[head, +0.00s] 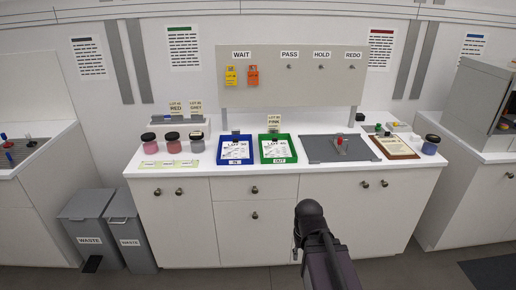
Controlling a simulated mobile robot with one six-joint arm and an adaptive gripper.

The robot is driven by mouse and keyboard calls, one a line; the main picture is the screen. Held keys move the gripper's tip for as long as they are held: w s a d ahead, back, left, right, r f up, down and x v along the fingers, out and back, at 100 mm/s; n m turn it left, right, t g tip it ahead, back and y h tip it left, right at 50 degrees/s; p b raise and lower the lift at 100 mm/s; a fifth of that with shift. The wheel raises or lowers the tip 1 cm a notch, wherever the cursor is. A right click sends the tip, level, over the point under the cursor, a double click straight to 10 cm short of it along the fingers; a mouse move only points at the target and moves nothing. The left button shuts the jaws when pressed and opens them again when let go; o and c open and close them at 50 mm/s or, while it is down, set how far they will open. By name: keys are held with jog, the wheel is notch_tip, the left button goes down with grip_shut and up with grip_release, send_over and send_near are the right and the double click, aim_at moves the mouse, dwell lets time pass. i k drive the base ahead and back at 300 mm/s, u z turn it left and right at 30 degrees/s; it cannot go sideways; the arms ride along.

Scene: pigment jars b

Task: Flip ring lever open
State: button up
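A small grey fixture with a red upper part (340,143) stands on a dark grey board (314,153) at the right of the counter. It may be the ring lever, but it is too small to tell a ring or whether it is open or closed. My dark arm rises from the bottom edge in front of the cabinet, right of centre. Its rounded black joint is below the counter front, apart from the fixture. I cannot make out my gripper or its fingers.
The white counter (300,170) holds a blue tray (221,161) and a green tray (263,160) left of the board. Jars (172,141) stand at the left. A brown clipboard (412,155) and a blue jar (430,145) are at the right. Waste bins (90,215) stand on the floor.

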aim_at(340, 140)
jog(key=k, duration=0.45)
jog(key=u, duration=0.45)
jog(key=i, duration=1.45)
jog(key=z, duration=0.45)
